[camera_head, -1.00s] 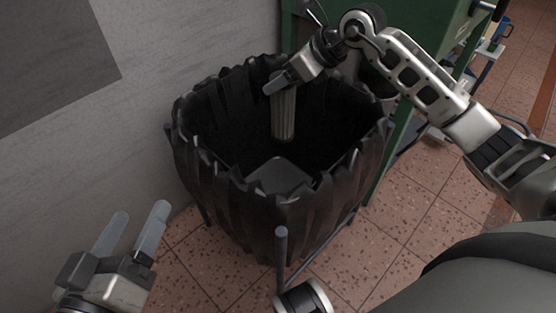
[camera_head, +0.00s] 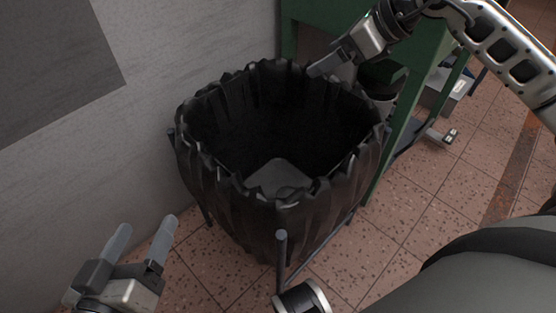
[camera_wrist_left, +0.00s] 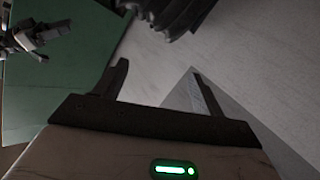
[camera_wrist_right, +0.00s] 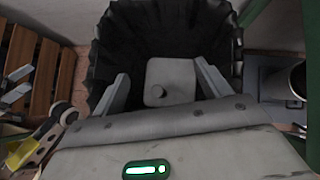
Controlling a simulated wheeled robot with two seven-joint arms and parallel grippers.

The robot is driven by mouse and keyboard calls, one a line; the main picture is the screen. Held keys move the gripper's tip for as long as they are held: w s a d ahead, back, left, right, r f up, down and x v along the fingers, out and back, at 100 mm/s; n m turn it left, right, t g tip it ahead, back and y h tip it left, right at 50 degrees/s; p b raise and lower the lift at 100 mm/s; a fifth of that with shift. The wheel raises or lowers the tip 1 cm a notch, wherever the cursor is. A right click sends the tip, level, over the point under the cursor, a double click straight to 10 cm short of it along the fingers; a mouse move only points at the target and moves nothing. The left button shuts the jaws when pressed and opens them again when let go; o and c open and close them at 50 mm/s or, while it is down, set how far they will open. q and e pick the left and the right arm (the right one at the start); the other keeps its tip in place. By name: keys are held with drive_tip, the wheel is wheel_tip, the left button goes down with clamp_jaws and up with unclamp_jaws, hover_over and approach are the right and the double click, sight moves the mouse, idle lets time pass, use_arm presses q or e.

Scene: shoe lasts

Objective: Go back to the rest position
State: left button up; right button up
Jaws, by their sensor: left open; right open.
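My right gripper (camera_head: 328,66) is open and empty, above the back right rim of the black-lined bin (camera_head: 300,215) in the head view. In the right wrist view its two fingers (camera_wrist_right: 163,78) stand apart over the bin (camera_wrist_right: 130,25). My left gripper (camera_head: 143,241) is open and empty at the lower left, in front of the grey wall. Its spread fingers (camera_wrist_left: 160,85) also show in the left wrist view.
A green cabinet (camera_head: 315,32) stands behind the bin on the right. The grey wall (camera_head: 180,60) is close on the left. Blue-grey posts (camera_head: 281,255) stand around the bin. Tiled floor (camera_head: 420,220) is open at right. A wooden slatted thing (camera_wrist_right: 38,65) shows in the right wrist view.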

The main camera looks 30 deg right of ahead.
drive_tip(key=shift+v, duration=1.4)
